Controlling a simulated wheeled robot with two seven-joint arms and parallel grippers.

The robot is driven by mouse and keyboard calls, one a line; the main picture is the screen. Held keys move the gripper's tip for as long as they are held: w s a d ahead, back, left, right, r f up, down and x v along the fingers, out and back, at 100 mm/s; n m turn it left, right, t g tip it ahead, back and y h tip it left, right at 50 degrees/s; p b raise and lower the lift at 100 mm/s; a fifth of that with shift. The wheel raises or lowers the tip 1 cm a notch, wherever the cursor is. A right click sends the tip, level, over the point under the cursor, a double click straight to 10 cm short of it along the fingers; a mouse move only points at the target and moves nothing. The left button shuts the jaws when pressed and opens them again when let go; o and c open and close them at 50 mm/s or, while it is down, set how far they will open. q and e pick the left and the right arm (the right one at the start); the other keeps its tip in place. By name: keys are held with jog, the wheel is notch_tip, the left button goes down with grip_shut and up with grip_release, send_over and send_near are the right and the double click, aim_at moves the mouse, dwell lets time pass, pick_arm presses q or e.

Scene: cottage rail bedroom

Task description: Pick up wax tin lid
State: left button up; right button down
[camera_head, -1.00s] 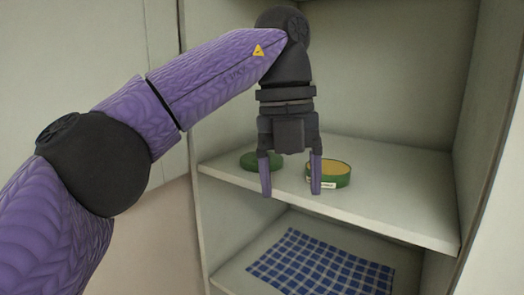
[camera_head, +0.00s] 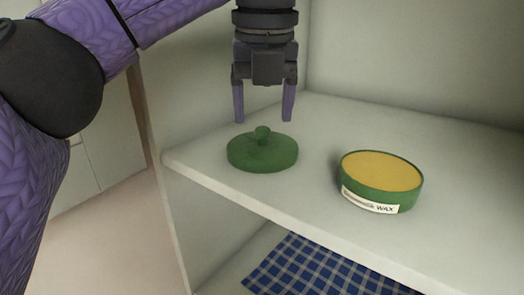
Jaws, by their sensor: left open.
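The wax tin lid (camera_head: 275,156) is a round green disc with a small knob on top. It lies flat on the shelf near its left front edge. The open wax tin (camera_head: 381,183), green with yellow wax and a white label, stands to its right, apart from it. My left gripper (camera_head: 263,118) points down above the lid with its fingers apart. Nothing is between the fingers, and the knob is just below them. My right gripper is not in view.
The pale shelf (camera_head: 300,200) has free room behind and to the right of the tin. The cabinet's back and side walls enclose it. A blue checked cloth (camera_head: 310,268) lies on the shelf below.

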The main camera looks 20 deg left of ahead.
aim_at(263, 128)
pick_arm(q)
jog(key=f, duration=0.3)
jog(key=shift+w+a, duration=0.15)
jog(key=shift+w, duration=0.2)
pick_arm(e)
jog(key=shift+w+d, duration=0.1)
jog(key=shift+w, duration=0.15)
pick_arm(q)
jog(key=shift+c, duration=0.3)
grip_shut()
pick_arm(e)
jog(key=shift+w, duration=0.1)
